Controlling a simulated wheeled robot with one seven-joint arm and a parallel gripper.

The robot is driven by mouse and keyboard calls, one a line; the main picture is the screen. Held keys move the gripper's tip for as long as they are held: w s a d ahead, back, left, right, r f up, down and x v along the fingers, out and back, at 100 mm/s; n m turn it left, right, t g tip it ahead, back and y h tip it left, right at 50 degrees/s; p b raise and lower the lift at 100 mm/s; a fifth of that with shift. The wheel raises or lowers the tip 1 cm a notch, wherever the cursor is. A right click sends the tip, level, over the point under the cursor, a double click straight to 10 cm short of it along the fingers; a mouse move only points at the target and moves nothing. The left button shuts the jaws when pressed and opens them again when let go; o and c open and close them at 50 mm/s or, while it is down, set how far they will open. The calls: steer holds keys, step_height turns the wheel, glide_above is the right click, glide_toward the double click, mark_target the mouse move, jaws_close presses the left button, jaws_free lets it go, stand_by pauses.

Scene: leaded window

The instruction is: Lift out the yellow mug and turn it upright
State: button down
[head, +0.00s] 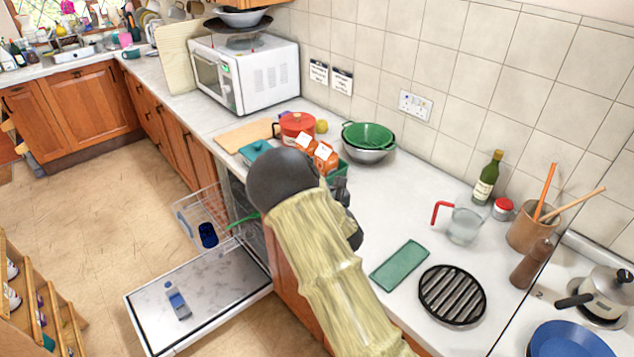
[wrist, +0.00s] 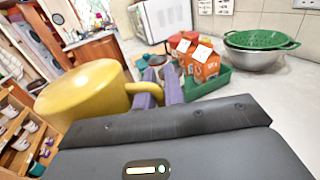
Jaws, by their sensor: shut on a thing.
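The yellow mug (wrist: 82,92) fills the left of the wrist view. It looks bottom up, with a smooth closed yellow face on top and its handle pointing right. My gripper (wrist: 160,92) has its purple fingers shut on the mug's handle. The mug is held in the air near counter height. In the head view my arm hides the mug and the fingers. The open dishwasher's wire rack (head: 187,222) is left of my arm, with a dark blue cup (head: 207,235) in it.
The dishwasher door (head: 215,297) lies open with a small blue-and-white item (head: 178,301) on it. A green tray (wrist: 212,83) with orange cartons (wrist: 206,68), a red pot (head: 296,125) and a green colander (head: 368,136) crowd the counter. Counter around the green cloth (head: 400,265) is partly clear.

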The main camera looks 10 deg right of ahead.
steer(key=a+f+m+p, duration=0.1)
steer(key=f+m, duration=0.1)
steer(key=m, duration=0.2)
steer(key=a+f+m+p, duration=0.1)
steer(key=f+m, duration=0.1)
steer(key=m, duration=0.2)
steer(key=s+a+f+m+p, duration=0.1)
steer(key=m+p, duration=0.1)
steer(key=m, duration=0.3)
steer(key=shift+f, duration=0.4)
steer(key=s+a+r+m+b, duration=0.1)
steer(key=a+m, duration=0.4)
steer(key=m, duration=0.6)
steer(key=s+a+r+m+b, duration=0.1)
steer(key=a+r+m, duration=0.2)
steer(key=m, duration=0.9)
steer(key=shift+a+b, duration=0.4)
steer(key=shift+a, duration=0.55)
